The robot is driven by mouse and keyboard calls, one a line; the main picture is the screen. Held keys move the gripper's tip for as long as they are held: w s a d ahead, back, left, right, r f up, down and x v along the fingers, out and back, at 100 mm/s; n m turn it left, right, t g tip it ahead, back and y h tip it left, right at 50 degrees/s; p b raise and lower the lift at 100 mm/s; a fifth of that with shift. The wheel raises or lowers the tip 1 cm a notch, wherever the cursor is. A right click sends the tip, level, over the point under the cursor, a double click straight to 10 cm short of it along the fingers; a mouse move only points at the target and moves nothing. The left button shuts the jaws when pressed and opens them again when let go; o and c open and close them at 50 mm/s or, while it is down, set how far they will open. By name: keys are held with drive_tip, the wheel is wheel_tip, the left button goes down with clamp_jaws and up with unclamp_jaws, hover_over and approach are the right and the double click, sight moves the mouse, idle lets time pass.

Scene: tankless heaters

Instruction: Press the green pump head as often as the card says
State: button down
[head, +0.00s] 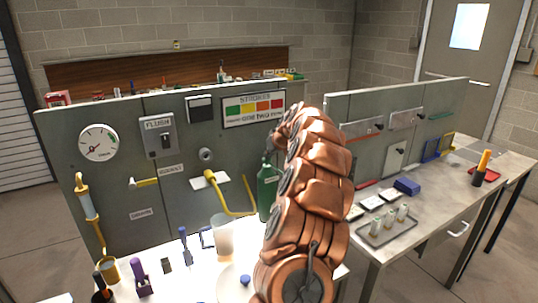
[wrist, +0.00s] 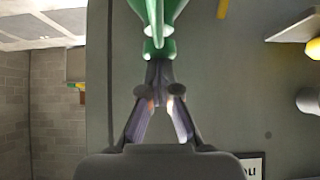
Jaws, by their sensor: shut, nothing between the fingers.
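The green pump bottle (head: 268,192) stands upright in front of the grey panel, just left of my copper arm, which hides part of it. My gripper (wrist: 158,70) is shut and empty, its fingertips at the green pump head (wrist: 158,45) in the wrist view. They look to be touching it or very close; I cannot tell which. In the head view my gripper is small and mostly hidden by my arm. The card (head: 253,107), headed STROKES, hangs on the panel above, with green, yellow and red patches and small words below that I cannot read surely.
A yellow lever and tube (head: 236,206) are left of the bottle. A whitish cup (head: 222,236) and small tools stand on the bench in front. A FLUSH switch (head: 159,136) and a gauge (head: 98,142) are on the panel. A tray (head: 388,231) lies on the right bench.

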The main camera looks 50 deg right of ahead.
drive_tip(key=shift+a+f, duration=0.1)
drive_tip(key=shift+f, duration=0.1)
wheel_tip(320, 180, up, 4)
drive_tip(key=shift+r, duration=0.2)
drive_tip(key=b+v, duration=0.2)
drive_tip(key=v, duration=0.8)
drive_tip(key=shift+b, duration=0.4)
